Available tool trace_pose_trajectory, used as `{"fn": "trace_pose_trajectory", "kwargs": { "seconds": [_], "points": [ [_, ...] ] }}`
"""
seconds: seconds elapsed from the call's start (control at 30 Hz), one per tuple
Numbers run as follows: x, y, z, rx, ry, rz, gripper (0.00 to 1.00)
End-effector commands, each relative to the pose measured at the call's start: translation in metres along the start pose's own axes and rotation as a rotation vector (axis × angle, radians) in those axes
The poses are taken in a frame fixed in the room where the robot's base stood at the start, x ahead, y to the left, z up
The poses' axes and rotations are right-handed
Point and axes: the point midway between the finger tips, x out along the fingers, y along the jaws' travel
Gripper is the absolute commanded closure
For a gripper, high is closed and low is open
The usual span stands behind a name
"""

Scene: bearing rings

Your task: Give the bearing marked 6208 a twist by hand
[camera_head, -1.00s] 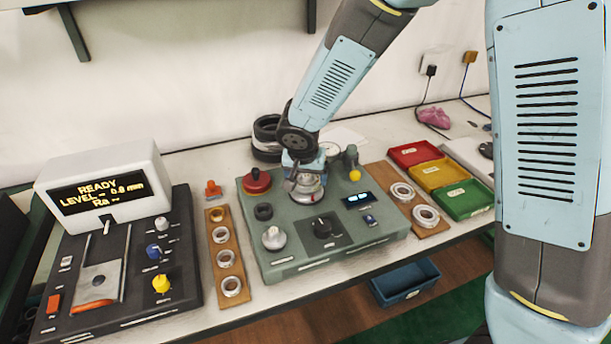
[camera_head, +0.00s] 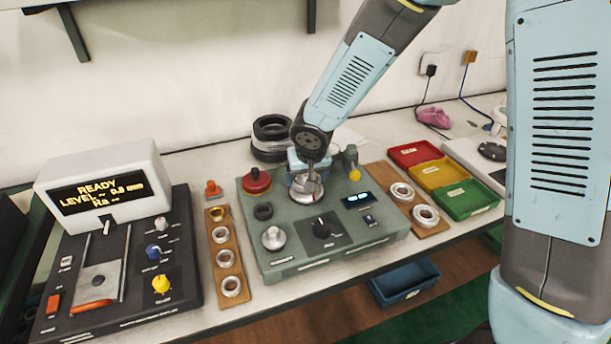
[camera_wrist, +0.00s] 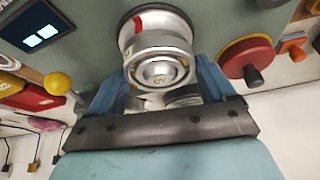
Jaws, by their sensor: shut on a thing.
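A silver bearing (camera_wrist: 160,72) sits on a round metal spindle (camera_wrist: 158,25) of the green test unit (camera_head: 290,265). Marks on its face are too small to read, so I cannot confirm 6208. My gripper (camera_wrist: 162,82) has its blue fingers on either side of the bearing and is shut on it. In the camera_head view my gripper (camera_head: 306,184) is over the back middle of the unit and hides much of the bearing.
The unit carries a red button (camera_head: 256,180), a yellow-tipped lever (camera_head: 354,174), a knob (camera_head: 322,228) and a lit display (camera_head: 357,200). Wooden racks with rings stand left (camera_head: 223,262) and right (camera_head: 408,200). Coloured trays (camera_head: 465,200) lie farther right. A black gauge (camera_head: 110,265) stands left.

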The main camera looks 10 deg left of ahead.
Motion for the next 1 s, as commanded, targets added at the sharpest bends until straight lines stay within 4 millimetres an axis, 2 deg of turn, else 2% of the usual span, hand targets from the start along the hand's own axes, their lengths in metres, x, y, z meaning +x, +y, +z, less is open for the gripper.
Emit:
{"fn": "trace_pose_trajectory", "kwargs": {
  "seconds": [0.4,0.73,1.0],
  "points": [
    [-0.0001,0.0006,-0.0001,-0.038,0.0,-0.016,0.67],
    [0.0001,0.0033,0.0002,-0.179,-0.001,-0.075,0.67],
    [-0.0001,0.0025,0.0004,-0.206,0.0,-0.085,0.67]
  ]
}}
